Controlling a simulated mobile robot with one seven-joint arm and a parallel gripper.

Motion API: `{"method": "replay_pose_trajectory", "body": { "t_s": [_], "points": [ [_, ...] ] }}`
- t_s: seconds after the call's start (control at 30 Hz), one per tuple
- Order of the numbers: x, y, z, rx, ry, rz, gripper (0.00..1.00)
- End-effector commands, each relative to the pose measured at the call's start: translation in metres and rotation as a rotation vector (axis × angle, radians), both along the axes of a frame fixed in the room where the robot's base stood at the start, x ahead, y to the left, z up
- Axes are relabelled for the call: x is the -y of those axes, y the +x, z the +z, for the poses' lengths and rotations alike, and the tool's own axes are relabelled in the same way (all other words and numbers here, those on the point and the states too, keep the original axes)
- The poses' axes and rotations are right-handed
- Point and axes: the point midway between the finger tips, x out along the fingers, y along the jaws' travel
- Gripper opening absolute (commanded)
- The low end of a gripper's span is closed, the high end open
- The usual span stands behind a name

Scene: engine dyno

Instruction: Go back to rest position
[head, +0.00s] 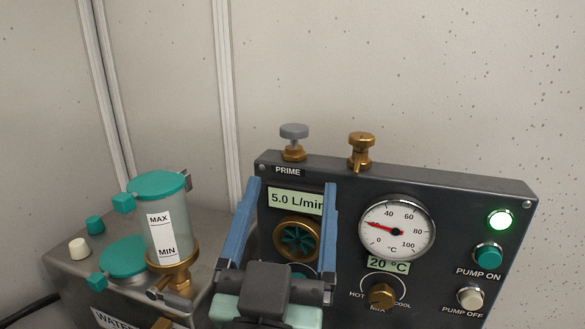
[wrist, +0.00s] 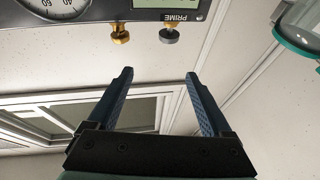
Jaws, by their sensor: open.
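My gripper (head: 290,188) is in front of the dark control panel (head: 450,190) in the head view, its two blue fingers pointing up and spread apart with nothing between them. The flow display (head: 296,202) reading 5.0 L/min and the round flow window (head: 297,240) show between the fingers. In the wrist view my gripper (wrist: 160,85) is also open and empty, with bare wall and a window frame beyond it.
A grey PRIME knob (head: 294,132) and a brass valve (head: 361,145) stand on the panel's top edge. The gauge (head: 397,228), lit green lamp (head: 500,219) and pump buttons (head: 488,256) are right. A teal-capped reservoir (head: 160,215) stands left. Space above is clear.

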Motion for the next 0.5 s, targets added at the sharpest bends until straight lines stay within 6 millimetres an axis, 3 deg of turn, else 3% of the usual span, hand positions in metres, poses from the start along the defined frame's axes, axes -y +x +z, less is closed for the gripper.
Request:
{"method": "replay_pose_trajectory", "body": {
  "t_s": [0.03,0.2,0.4,0.5],
  "points": [
    [0.003,-0.005,0.036,0.074,0.002,0.016,0.84],
    [0.006,-0.029,0.118,0.254,-0.015,0.074,0.84],
    [0.006,-0.072,0.194,0.447,-0.057,0.129,0.84],
    [0.005,-0.069,0.221,0.432,-0.058,0.130,0.84]
  ]
}}
